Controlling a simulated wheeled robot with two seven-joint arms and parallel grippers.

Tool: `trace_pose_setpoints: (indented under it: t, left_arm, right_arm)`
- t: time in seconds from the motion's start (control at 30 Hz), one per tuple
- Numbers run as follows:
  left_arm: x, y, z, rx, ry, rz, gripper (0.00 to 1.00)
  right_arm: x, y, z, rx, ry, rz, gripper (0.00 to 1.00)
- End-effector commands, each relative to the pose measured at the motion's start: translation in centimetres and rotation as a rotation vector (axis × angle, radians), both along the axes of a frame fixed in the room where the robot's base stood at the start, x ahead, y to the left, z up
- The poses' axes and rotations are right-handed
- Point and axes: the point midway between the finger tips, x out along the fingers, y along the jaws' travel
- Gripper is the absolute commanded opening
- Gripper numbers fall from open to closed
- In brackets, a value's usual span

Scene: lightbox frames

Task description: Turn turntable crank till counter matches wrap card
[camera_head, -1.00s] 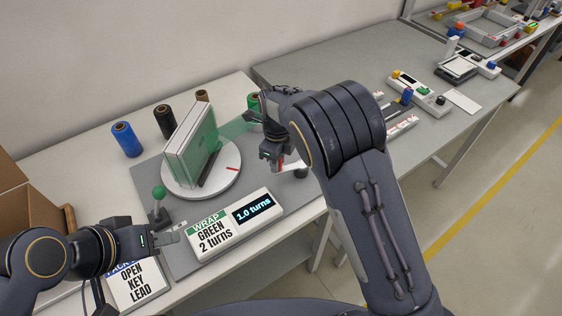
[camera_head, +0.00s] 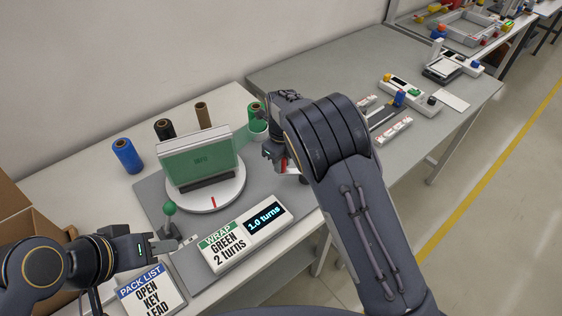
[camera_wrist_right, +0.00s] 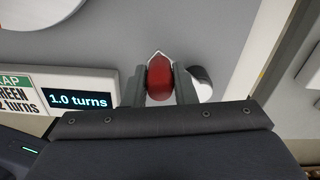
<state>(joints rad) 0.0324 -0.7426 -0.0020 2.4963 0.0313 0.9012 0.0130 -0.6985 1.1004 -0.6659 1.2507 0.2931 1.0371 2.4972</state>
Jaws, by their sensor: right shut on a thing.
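The white round turntable (camera_head: 225,196) bears an upright panel wrapped in green film (camera_head: 195,160), and a red mark (camera_head: 213,202) shows on its near side. The wrap card (camera_head: 222,248) reads GREEN 2 turns, and the counter (camera_head: 264,218) beside it reads 1.0 turns. A green-knobbed crank (camera_head: 169,209) stands left of the card. My left gripper (camera_head: 168,246) is low beside its base; whether its jaws are open is unclear. My right gripper (camera_head: 280,160) is shut on a red handle (camera_wrist_right: 160,78), right of the turntable; the wrist view also shows the counter (camera_wrist_right: 78,100).
A green film roll (camera_head: 257,122) stands behind my right gripper. Blue (camera_head: 127,155), black (camera_head: 165,130) and brown (camera_head: 203,115) rolls stand at the back. A pack list card (camera_head: 150,292) and a cardboard box (camera_head: 25,215) are at the left. A second table (camera_head: 330,75) stands beyond.

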Motion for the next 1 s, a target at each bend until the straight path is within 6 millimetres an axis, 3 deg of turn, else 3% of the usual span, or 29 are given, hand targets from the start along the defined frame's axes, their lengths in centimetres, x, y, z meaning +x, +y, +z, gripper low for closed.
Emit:
trace_pose_setpoints:
  t: [0.1,0.13,0.3,0.67,1.0]
  left_arm:
    - [0.0,0.0,0.0,0.000,0.000,0.000,0.36]
    - [0.0,0.0,0.0,0.000,0.000,0.000,0.36]
    - [0.0,0.0,0.0,0.000,0.000,0.000,0.36]
    - [0.0,0.0,0.4,0.000,0.000,0.000,0.36]
    - [0.0,0.0,4.7,0.000,0.000,0.000,0.36]
  right_arm:
    - [0.1,0.0,0.1,0.002,-0.004,0.000,0.00]
    - [0.1,0.1,0.1,0.002,-0.004,0.000,0.26]
    - [0.0,0.0,0.0,0.002,-0.002,0.000,0.46]
    - [0.0,0.0,0.5,0.001,-0.001,0.000,0.46]
    - [0.1,0.0,5.9,0.001,-0.003,0.000,0.46]
